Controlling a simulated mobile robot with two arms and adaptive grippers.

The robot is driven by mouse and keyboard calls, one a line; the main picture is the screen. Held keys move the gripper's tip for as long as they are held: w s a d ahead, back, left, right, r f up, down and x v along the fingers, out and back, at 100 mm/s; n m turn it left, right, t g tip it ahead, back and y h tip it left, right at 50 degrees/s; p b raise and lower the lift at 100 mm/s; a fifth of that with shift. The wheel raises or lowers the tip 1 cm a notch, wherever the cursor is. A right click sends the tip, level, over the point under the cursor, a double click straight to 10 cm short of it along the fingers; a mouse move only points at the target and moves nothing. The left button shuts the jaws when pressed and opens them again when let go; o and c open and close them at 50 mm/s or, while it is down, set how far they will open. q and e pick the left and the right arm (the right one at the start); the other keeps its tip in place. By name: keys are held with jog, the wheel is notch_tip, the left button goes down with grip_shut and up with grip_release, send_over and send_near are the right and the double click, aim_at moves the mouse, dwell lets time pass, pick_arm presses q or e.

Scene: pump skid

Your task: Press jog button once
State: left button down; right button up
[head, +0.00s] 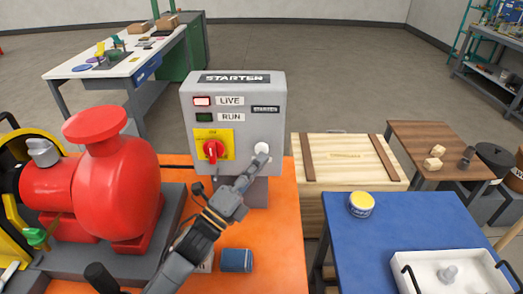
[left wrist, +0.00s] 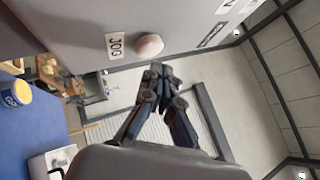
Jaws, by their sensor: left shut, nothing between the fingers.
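The jog button is a pale round knob (head: 262,148) on the front of the grey control box (head: 274,98). In the left wrist view the button (left wrist: 149,46) sits beside the JOG label (left wrist: 115,45). My left gripper (head: 259,163) is shut and empty, its tips just below and in front of the button in the head view. In the left wrist view the closed fingertips (left wrist: 160,70) are very near the button; I cannot tell whether they touch. My right gripper is not in view.
A red rotary switch (head: 213,150) on a yellow plate is left of the button. A red pump (head: 118,185) stands left on the orange skid (head: 276,235). A blue cup-like item (head: 236,260) is near my arm. A wooden crate (head: 345,165) and blue table (head: 400,222) are right.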

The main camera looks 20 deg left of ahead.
pick_arm(q)
jog(key=shift+w, duration=0.15)
jog(key=shift+w+a, duration=0.1)
jog(key=shift+w, duration=0.15)
jog(key=shift+w+a, duration=0.15)
jog(key=shift+w, duration=0.3)
dwell(0.6)
jog(key=shift+s, duration=0.2)
jog(key=shift+s+d, duration=0.25)
jog(key=shift+s, duration=0.45)
jog(key=shift+s+d, duration=0.25)
jog(key=shift+s, duration=0.55)
jog(key=shift+s+d, duration=0.2)
jog(key=shift+s, duration=0.6)
jog(key=shift+s+d, duration=0.25)
jog(key=shift+s, duration=0.55)
